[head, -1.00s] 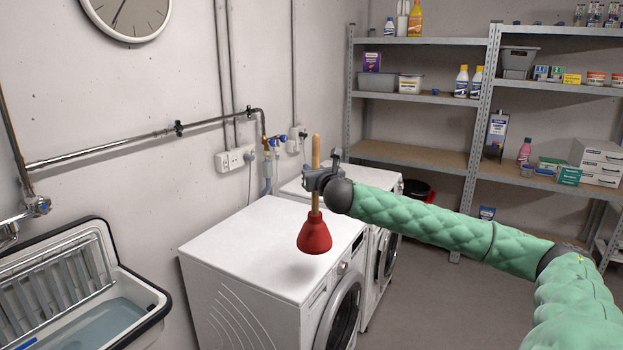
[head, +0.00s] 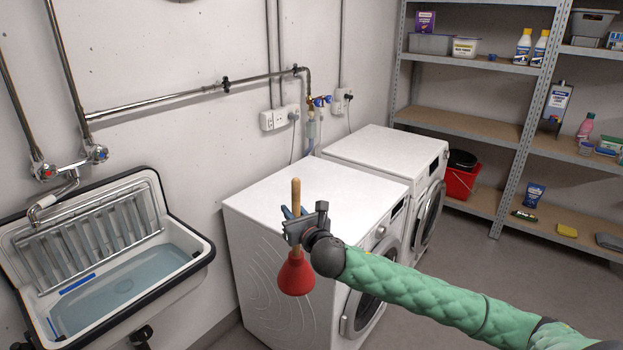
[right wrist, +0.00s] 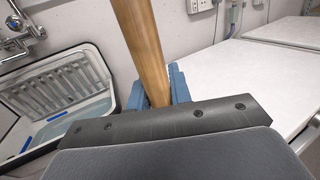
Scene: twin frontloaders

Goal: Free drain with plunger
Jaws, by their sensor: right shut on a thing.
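The plunger has a wooden handle and a red rubber cup (head: 296,275). My right gripper (head: 294,227) is shut around the handle and holds the plunger nearly upright, in front of the nearer washing machine. In the right wrist view the wooden handle (right wrist: 142,45) stands between the blue fingers (right wrist: 160,88). The sink (head: 205,262) is at the left, with standing water (head: 125,290) in its basin and a ribbed grate at the back. My left gripper is not in view.
Two white washing machines (head: 290,195) stand side by side along the wall, tops clear. A tap (head: 50,200) reaches over the sink's back left. Pipes (head: 180,95) run along the wall.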

